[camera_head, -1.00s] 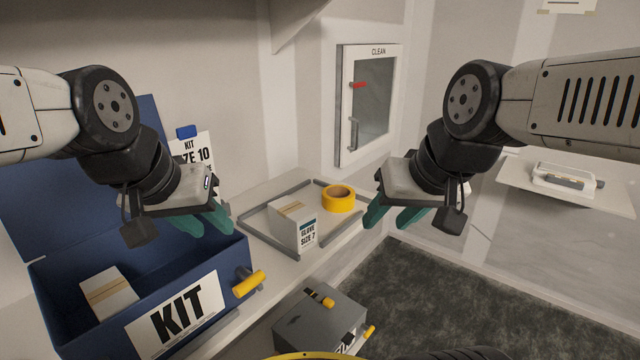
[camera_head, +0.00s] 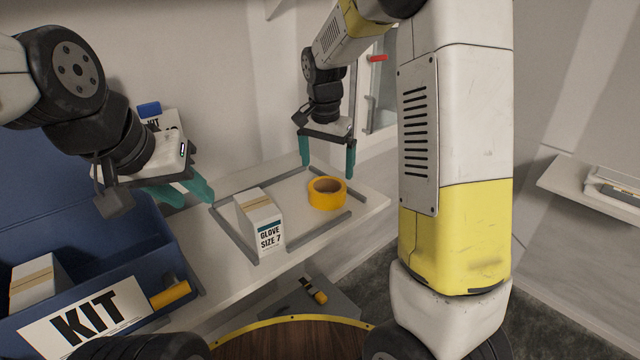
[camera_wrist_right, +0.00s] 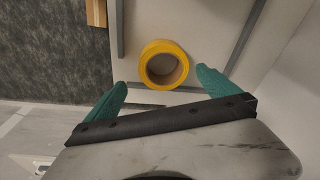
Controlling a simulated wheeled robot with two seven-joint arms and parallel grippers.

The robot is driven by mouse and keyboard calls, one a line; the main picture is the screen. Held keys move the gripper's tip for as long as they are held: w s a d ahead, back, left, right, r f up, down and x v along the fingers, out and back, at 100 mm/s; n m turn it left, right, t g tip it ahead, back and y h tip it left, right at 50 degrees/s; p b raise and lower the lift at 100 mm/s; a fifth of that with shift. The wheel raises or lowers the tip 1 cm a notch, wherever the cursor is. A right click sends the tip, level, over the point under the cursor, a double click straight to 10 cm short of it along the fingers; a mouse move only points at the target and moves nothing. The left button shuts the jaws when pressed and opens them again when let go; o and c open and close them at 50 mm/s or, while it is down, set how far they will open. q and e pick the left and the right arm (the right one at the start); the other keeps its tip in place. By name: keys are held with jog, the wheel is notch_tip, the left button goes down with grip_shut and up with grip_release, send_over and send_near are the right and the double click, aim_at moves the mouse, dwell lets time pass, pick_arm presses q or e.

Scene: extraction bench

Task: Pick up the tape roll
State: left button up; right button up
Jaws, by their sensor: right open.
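The yellow tape roll (camera_head: 327,193) lies flat on the white bench inside a grey-railed area, right of the white glove box (camera_head: 260,222). My right gripper (camera_head: 328,172) is above and behind the roll, pointing down, with its green fingers open and nothing between them. In the right wrist view the tape roll (camera_wrist_right: 164,65) shows ahead of the fingertips, between their lines, and my right gripper (camera_wrist_right: 163,80) is apart from it. My left gripper (camera_head: 195,198) hangs over the blue kit box's edge, left of the glove box. Its fingers look apart and empty.
The blue kit box (camera_head: 120,262) with a small carton (camera_head: 38,283) inside stands at left. Grey rails (camera_head: 232,236) border the tape roll's area. A grey case (camera_head: 335,300) sits lower, in front of the bench. A clean cabinet (camera_head: 378,90) is behind my right arm.

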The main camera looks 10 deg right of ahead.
aim_at(327, 187)
jog(key=f, duration=0.3)
jog(key=w+f, duration=0.1)
jog(key=f, duration=0.2)
jog(key=w+f, duration=0.1)
jog(key=f, duration=0.2)
jog(key=shift+w+d+f, duration=0.15)
jog(key=shift+w+d, duration=0.05)
jog(key=shift+d, duration=0.15)
jog(key=c, duration=1.1)
